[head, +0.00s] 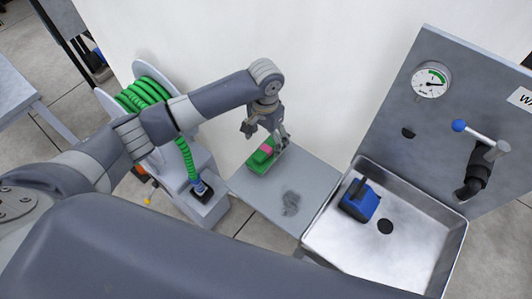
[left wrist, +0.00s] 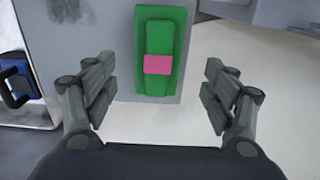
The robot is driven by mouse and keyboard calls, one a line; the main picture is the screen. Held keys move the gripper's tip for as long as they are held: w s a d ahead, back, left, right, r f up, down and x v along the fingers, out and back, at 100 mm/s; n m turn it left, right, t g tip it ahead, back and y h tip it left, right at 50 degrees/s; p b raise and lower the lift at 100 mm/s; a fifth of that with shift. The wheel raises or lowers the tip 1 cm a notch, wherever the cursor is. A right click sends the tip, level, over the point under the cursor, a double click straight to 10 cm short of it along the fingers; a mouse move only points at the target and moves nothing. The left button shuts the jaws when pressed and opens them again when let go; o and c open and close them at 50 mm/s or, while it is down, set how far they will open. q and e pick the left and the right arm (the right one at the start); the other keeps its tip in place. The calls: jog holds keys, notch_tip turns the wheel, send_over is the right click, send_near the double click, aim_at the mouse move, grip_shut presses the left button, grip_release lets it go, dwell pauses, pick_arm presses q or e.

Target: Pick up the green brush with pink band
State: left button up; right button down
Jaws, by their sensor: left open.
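The green brush with pink band (head: 261,157) lies on a grey shelf (head: 245,192) in the head view. In the left wrist view the green brush (left wrist: 159,35) shows upright in the picture, its pink band (left wrist: 158,65) across its middle. My left gripper (head: 266,134) is at the brush's far end in the head view. In the left wrist view the left gripper (left wrist: 157,88) is open, its fingers apart on either side of the brush's line, with nothing between them held. My right gripper is not in view.
A metal sink (head: 408,245) with a blue-bodied item (head: 359,200) stands to the right of the shelf. A panel with a gauge (head: 431,80) and a blue-knobbed lever (head: 480,134) rises behind it. A green hose reel (head: 150,95) is at the left. A white wall backs the shelf.

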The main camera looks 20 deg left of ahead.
aim_at(266, 149)
pick_arm(q)
jog(key=shift+s+f+p, duration=0.1)
jog(key=shift+f+p, duration=0.25)
jog(key=shift+f, duration=0.3)
jog(key=shift+d+f+p, duration=0.1)
jog(key=shift+f+p, duration=0.4)
jog(key=shift+f, duration=1.65)
jog(key=shift+c, duration=0.4)
jog(key=c, duration=1.1)
